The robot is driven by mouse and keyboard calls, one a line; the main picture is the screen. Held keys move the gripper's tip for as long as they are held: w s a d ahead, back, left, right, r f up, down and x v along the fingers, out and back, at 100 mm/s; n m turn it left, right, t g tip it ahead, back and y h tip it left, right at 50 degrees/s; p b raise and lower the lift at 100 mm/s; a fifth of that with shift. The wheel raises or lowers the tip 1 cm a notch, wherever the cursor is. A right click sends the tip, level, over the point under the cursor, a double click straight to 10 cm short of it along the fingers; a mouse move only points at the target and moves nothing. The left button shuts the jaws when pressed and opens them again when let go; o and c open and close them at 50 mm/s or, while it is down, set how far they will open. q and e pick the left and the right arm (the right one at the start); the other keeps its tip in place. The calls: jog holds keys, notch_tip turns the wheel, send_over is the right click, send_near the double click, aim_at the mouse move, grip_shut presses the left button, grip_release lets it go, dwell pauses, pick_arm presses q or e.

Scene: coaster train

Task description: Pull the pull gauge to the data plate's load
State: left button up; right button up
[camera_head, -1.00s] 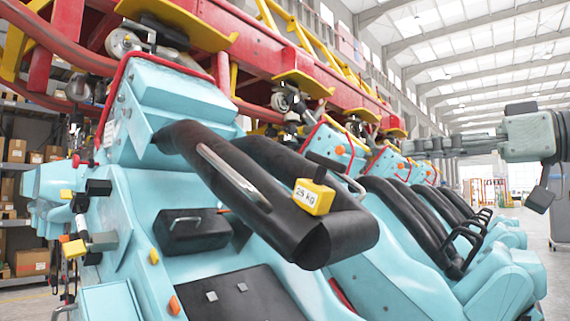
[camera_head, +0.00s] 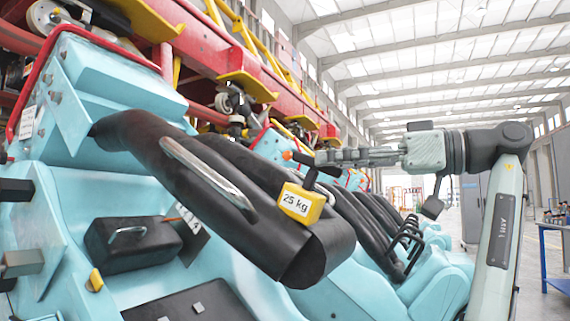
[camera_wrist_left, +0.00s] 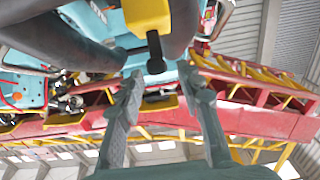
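The pull gauge is a yellow block marked "25 kg" (camera_head: 301,203), with a black handle (camera_head: 307,178) on top. It sits at the end of a black padded restraint bar (camera_head: 225,195). In the left wrist view the yellow block (camera_wrist_left: 148,15) is at the top, its black handle (camera_wrist_left: 155,55) hanging just beyond and between my fingertips. My left gripper (camera_head: 322,157) is open beside the handle, its arm at the right of the picture; its spread fingers also show in the wrist view (camera_wrist_left: 160,78). A small white plate (camera_head: 27,122) is on the teal housing, its text unreadable. My right gripper is not seen.
Teal coaster seats with more black restraint bars (camera_head: 372,228) run back to the right. A metal grab handle (camera_head: 208,172) is on the near bar. Red track (camera_head: 222,55) with yellow parts hangs above. A blue-framed table (camera_head: 556,235) stands far right.

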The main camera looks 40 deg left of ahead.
pick_arm(q)
jog(key=x, duration=0.7)
jog(key=shift+a, duration=0.2)
grip_shut()
